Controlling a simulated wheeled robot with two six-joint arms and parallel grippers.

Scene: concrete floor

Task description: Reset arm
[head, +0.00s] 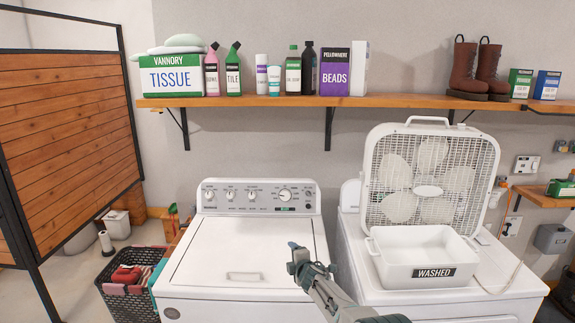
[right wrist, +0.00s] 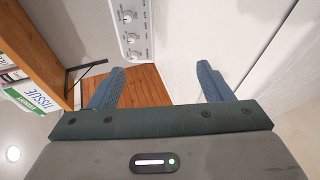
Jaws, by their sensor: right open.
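My right gripper (head: 300,257) is in the head view, raised in front of the white washing machine (head: 240,226) near its right front. In the right wrist view its two blue-grey fingers (right wrist: 160,84) stand wide apart with nothing between them. The gripper is open and empty. The washer's control panel (right wrist: 132,30) shows beyond the fingers, turned sideways. My left gripper does not show in the head view.
A white basin marked WASHED (head: 432,273) and a box fan (head: 428,178) stand on the right machine (head: 362,262). A wooden shelf (head: 420,102) with bottles, boxes and boots runs above. A dark laundry basket (head: 125,303) stands left. The washer's lid is clear.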

